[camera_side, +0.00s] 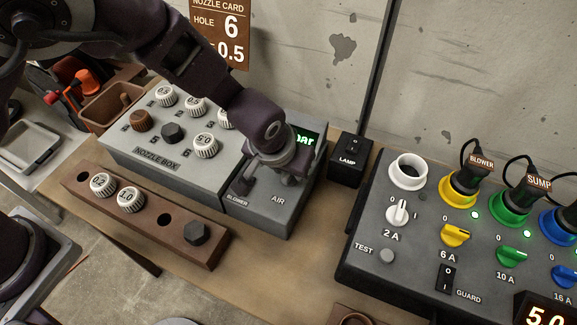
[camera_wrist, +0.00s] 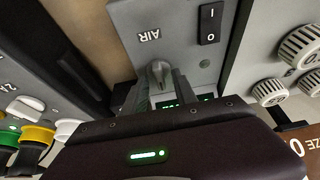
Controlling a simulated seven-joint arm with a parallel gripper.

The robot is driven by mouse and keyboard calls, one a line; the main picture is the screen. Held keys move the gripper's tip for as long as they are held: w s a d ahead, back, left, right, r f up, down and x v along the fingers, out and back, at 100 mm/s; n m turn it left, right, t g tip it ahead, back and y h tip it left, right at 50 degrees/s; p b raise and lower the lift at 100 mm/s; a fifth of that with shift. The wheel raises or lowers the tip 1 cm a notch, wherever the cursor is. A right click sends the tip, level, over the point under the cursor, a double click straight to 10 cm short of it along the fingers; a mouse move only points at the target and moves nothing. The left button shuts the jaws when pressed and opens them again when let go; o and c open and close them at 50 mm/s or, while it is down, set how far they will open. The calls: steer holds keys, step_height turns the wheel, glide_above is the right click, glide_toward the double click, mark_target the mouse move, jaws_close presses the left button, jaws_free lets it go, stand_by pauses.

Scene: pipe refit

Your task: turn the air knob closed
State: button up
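The grey air knob (camera_wrist: 160,73) sits on the grey box beside the AIR label in the wrist view. Its pointer bar runs roughly up and down in that picture. In the side view the air knob (camera_side: 288,179) is mostly hidden below my gripper (camera_side: 284,160). My gripper (camera_wrist: 163,88) reaches down over the knob, with one finger on each side of it in the wrist view. Whether the fingers press on the knob or stand slightly off it cannot be told. A green display (camera_side: 306,137) on the box is partly covered by my wrist.
A blower switch (camera_side: 243,186) is left of the knob. The nozzle box (camera_side: 160,153) with several knobs adjoins on the left. A black lamp switch box (camera_side: 350,160) and the power panel (camera_side: 400,265) stand on the right. A wooden rack (camera_side: 150,215) lies in front.

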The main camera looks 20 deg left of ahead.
mark_target(283, 191)
steer(key=v, duration=0.7)
steer(key=shift+r, duration=0.1)
steer(key=s+a+r+h, duration=0.1)
steer(key=s+a+r, duration=0.2)
steer(key=a+r, duration=0.45)
steer(key=s+a+r+h, duration=0.1)
steer(key=s+a+r, duration=0.3)
steer(key=a+r, duration=0.35)
steer(key=s+a+r+y, duration=0.1)
steer(key=s+a+r, duration=0.1)
steer(key=s+a, duration=0.2)
steer(key=s+a+r+t+y, duration=0.1)
steer(key=s+a, duration=0.4)
steer(key=s, duration=0.5)
steer(key=shift+r, duration=0.45)
